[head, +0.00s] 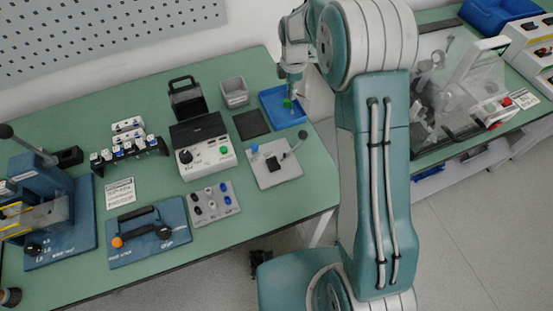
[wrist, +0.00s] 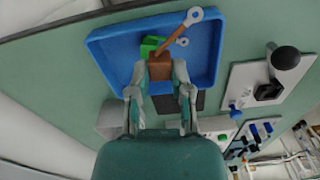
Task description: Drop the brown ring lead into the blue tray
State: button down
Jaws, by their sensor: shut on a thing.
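The brown ring lead (wrist: 161,68) has a square brown block, a brown stem and a pale ring at its end, seen in the wrist view. My gripper (wrist: 159,76) is shut on its block, with one finger on each side. The lead shows over the blue tray (wrist: 101,55); I cannot tell whether it touches the tray floor. In the head view my gripper (head: 293,88) is above the blue tray (head: 272,97), and the brown lead is hard to make out there. A green piece (wrist: 149,46) lies in the tray beside the lead, partly hidden, with a small ring near it.
A black mat (head: 251,124) and a grey bin (head: 234,92) are left of the tray. A pale plate (head: 272,178) with a blue knob and lever stands in front of it. A tester box (head: 205,155) is farther left. Bare green table lies behind the tray.

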aim_at(282, 106)
jog(key=shift+a+f, duration=0.2)
jog(key=shift+f, duration=0.25)
jog(key=shift+a+f, duration=0.2)
jog(key=shift+f, duration=0.25)
jog(key=shift+a+f, duration=0.3)
jog(key=shift+a, duration=0.2)
jog(key=shift+d, duration=0.15)
jog(key=shift+c, duration=2.3)
grip_release()
jog(key=shift+d, duration=0.4)
jog(key=shift+a, duration=0.15)
